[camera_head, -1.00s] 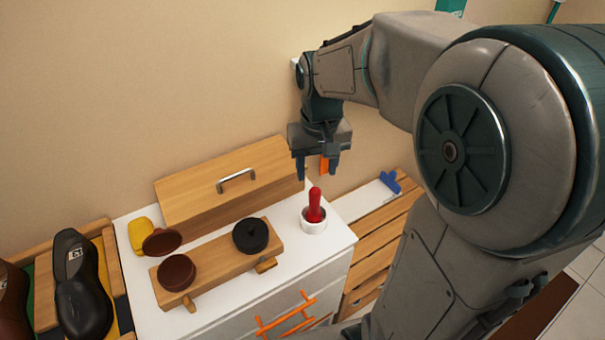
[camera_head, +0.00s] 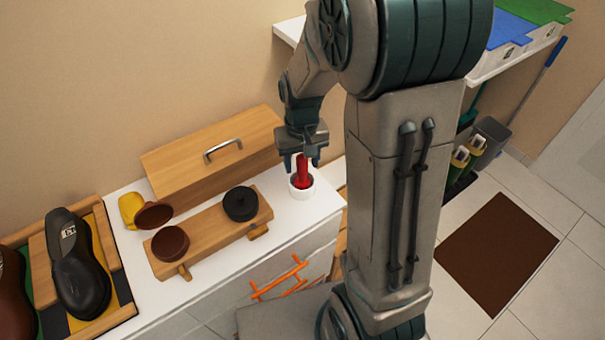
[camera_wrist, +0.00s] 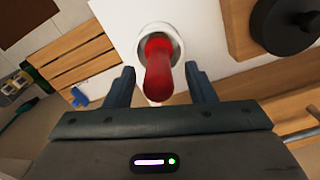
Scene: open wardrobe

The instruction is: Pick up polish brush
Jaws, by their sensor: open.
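The polish brush (camera_head: 303,172) has a red handle and stands upright in a small white cup (camera_head: 301,189) on the white cabinet top. In the wrist view the red handle (camera_wrist: 158,70) rises between my two fingers, with the white cup (camera_wrist: 146,32) around its base. My gripper (camera_head: 300,164) is open and points down, its fingertips at the handle's upper part. In the wrist view a gap shows between each finger of my gripper (camera_wrist: 160,88) and the handle. The brush's lower end is hidden in the cup.
A wooden stand (camera_head: 213,232) holds a dark red-brown tin (camera_head: 170,244) and a black tin (camera_head: 241,203). A wooden box (camera_head: 213,152) with a metal handle is behind. A yellow item (camera_head: 131,208) lies to the left. Dark shoes (camera_head: 80,270) are at far left.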

